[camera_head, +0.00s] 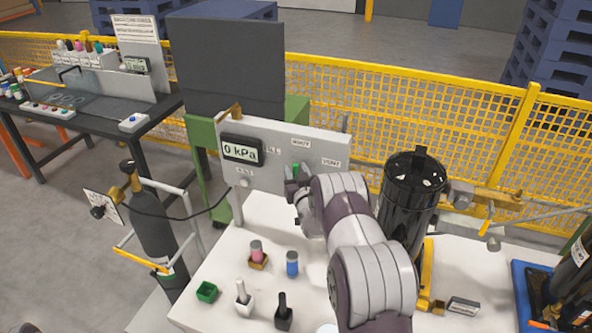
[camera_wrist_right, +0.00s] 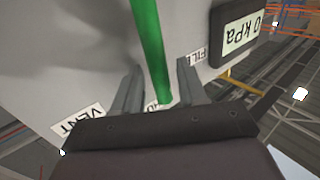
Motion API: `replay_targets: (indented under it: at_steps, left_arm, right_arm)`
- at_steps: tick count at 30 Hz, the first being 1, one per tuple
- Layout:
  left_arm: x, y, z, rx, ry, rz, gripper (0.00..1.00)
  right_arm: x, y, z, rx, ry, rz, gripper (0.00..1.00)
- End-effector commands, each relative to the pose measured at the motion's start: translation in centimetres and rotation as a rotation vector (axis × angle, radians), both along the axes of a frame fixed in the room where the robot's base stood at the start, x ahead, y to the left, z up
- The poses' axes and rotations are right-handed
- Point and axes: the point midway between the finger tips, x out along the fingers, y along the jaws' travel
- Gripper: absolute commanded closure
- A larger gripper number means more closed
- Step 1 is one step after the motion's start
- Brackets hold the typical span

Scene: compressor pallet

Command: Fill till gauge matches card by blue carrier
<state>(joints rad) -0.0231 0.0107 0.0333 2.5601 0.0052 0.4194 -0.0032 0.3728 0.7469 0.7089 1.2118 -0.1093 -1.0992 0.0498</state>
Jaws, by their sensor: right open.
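The gauge (camera_head: 241,150) on the grey valve panel (camera_head: 268,178) reads 0 kPa; it also shows upside down in the right wrist view (camera_wrist_right: 240,33). Labels FILL (camera_wrist_right: 198,57) and VENT (camera_wrist_right: 78,122) flank a green lever (camera_wrist_right: 150,45), with a partly covered label behind its end. My right gripper (camera_wrist_right: 159,66) is open, a finger on either side of the lever; I cannot tell if they touch it. A small card (camera_head: 463,306) lies left of the blue carrier (camera_head: 520,290); its text is too small to read. My left gripper is out of view.
A black tank (camera_head: 408,200) stands right of my right arm. A gas cylinder (camera_head: 150,225) stands left. Yellow fencing (camera_head: 470,140) runs behind.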

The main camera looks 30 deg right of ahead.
Motion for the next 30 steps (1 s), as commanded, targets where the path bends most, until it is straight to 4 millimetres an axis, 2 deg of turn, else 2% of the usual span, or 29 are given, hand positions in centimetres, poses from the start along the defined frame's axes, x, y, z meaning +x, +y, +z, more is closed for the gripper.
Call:
replay_targets:
  at_steps: [4,5,6,8,9,20,30]
  left_arm:
    - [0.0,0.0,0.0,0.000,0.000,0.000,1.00]
    - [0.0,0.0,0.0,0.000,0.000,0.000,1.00]
    - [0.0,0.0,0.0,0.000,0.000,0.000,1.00]
    - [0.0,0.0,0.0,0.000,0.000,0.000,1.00]
    - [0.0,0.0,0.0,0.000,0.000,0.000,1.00]
    - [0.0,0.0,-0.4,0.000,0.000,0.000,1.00]
    - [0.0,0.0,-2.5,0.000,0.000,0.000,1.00]
  right_arm:
    - [0.0,0.0,0.0,0.000,0.000,0.000,0.59]
    - [0.0,0.0,0.0,0.000,0.000,0.000,0.62]
    - [0.0,0.0,0.0,0.000,0.000,0.000,0.75]
    - [0.0,0.0,0.0,0.000,0.000,0.000,0.94]
    - [0.0,0.0,0.0,0.000,0.000,0.000,1.00]
    - [0.3,0.3,0.0,-0.025,0.027,0.001,1.00]
    - [2.1,1.8,-0.6,-0.172,0.197,0.002,1.00]
